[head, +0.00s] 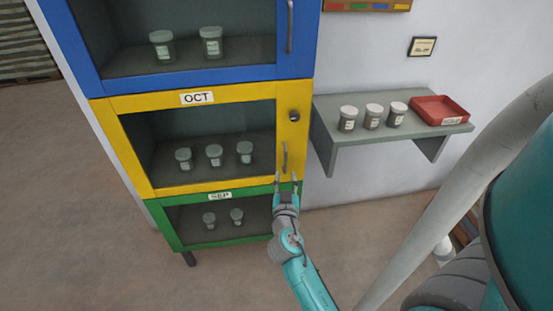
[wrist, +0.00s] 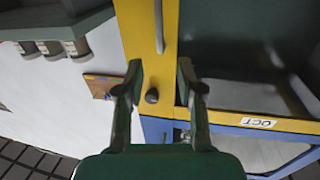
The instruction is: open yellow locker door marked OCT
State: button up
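The yellow locker door (head: 220,188) marked OCT (head: 197,98) is shut in the head view, with three lidded jars behind its pane. Its upright grey bar handle (head: 285,157) is on the right stile, below a dark round knob (head: 294,115). My gripper (head: 286,178) is just below the handle, its two fingers apart and empty. In the wrist view the picture is turned over: the handle (wrist: 159,25) lies beyond the open fingers, roughly in line with the gap between them. The knob (wrist: 152,95) shows between the fingers. I see no contact with the handle.
A blue locker (head: 195,79) is above and a green locker (head: 212,239) marked SEP below. A grey wall shelf (head: 330,132) to the right holds three jars and a red tray (head: 440,110).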

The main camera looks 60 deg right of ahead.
aim_at(286, 156)
jog(key=x, duration=1.1)
jog(key=shift+r, duration=0.1)
jog(key=shift+s, duration=0.1)
grip_shut()
